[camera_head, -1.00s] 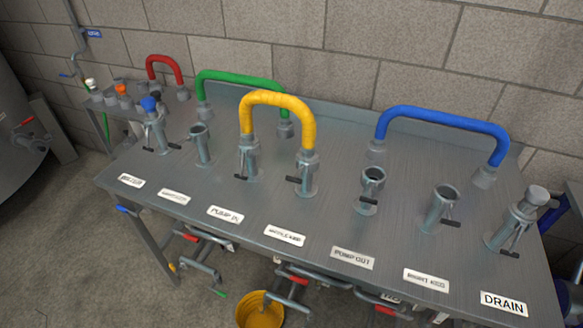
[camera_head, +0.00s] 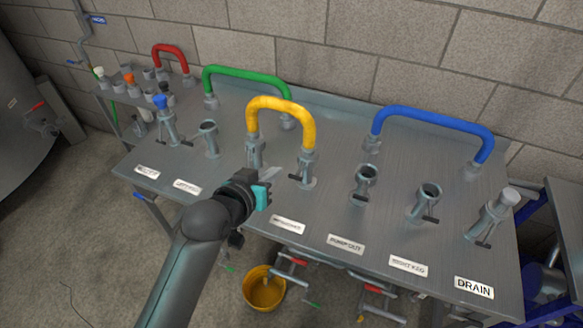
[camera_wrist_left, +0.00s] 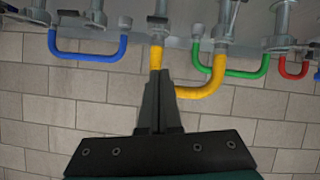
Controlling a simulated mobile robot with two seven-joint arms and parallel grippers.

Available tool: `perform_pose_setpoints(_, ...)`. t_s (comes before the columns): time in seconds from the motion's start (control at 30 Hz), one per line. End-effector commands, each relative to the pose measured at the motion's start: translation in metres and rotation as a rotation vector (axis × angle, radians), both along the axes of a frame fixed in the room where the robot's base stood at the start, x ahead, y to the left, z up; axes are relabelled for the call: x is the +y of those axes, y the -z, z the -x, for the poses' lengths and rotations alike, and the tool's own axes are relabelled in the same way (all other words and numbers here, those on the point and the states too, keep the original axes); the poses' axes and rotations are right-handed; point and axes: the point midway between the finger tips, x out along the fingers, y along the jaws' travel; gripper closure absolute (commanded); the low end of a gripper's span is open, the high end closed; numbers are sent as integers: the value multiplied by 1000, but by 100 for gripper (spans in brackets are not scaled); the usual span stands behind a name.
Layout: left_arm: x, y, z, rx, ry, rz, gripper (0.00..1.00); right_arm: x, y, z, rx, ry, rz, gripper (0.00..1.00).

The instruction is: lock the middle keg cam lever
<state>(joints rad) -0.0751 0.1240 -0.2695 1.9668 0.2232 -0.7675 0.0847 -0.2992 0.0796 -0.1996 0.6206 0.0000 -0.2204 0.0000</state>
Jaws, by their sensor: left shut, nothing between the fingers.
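The middle keg port (camera_head: 307,172) is a grey metal coupling behind the middle keg label (camera_head: 287,224). The right end of the yellow hose (camera_head: 283,104) stands upright in it. Its dark cam lever (camera_head: 294,177) sticks out to the left, low on the coupling. My left gripper (camera_head: 276,172) is shut and empty, just left of this port, its fingers pointing toward it. In the left wrist view, the shut fingers (camera_wrist_left: 160,76) overlap a yellow hose end (camera_wrist_left: 157,58); whether they touch the lever cannot be told. My right gripper is not in view.
Empty pump out (camera_head: 364,185) and right keg (camera_head: 425,203) ports stand to the right. Green (camera_head: 245,79) and blue (camera_head: 434,120) hoses arch behind. A yellow bucket (camera_head: 263,290) is below the bench.

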Motion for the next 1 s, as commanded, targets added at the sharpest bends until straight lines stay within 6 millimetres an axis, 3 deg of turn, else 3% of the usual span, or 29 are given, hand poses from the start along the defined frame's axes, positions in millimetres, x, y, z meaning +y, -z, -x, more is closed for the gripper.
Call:
perform_pose_setpoints(0.17, -5, 4, -10, -3, 0, 4, 100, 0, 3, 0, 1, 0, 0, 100)
perform_pose_setpoints(0.8, -35, 44, -82, -3, 1, 3, 100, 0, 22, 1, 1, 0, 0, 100)
perform_pose_setpoints(1.0, -38, 72, -74, 0, 0, 2, 100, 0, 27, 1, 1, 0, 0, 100)
